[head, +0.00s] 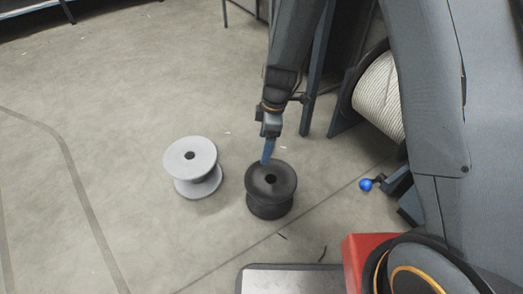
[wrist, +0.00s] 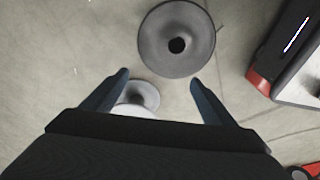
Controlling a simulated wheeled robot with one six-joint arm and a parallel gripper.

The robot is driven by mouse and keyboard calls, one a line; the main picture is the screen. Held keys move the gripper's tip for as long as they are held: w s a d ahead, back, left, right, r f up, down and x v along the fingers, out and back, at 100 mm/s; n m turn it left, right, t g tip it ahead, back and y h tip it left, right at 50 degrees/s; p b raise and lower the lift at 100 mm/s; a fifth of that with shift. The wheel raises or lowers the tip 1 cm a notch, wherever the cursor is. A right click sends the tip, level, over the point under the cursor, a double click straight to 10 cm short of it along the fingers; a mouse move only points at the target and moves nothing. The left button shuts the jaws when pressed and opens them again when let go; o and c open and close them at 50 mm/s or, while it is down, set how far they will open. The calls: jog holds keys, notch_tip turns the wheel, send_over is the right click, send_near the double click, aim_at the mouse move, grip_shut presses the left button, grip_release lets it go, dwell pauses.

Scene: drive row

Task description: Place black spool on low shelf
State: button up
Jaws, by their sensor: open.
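The black spool (head: 270,202) stands upright on the concrete floor in the head view. Its round top with a dark centre hole shows in the wrist view (wrist: 177,60), ahead of the fingers. My gripper (head: 268,155) is above the spool's far edge in the head view. In the wrist view my gripper (wrist: 160,80) has its two fingers spread apart with nothing held between them. The low shelf cannot be made out for certain in either view.
A light grey spool (head: 190,170) stands to the left of the black one; it partly shows in the wrist view (wrist: 138,96). A large reel of white cable (head: 380,98) sits in a stand at right. Open floor lies to the left.

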jog(key=s+a+r+m, duration=0.35)
jog(key=s+r, duration=0.25)
jog(key=r, duration=0.6)
jog(key=s+d+r+m, duration=0.2)
jog(key=s+r+m, duration=0.6)
jog(key=s+r, duration=0.7)
jog(key=s, duration=0.4)
jog(key=shift+s+d+r, duration=0.25)
jog(key=shift+s+r, duration=0.1)
jog(key=shift+r, duration=0.1)
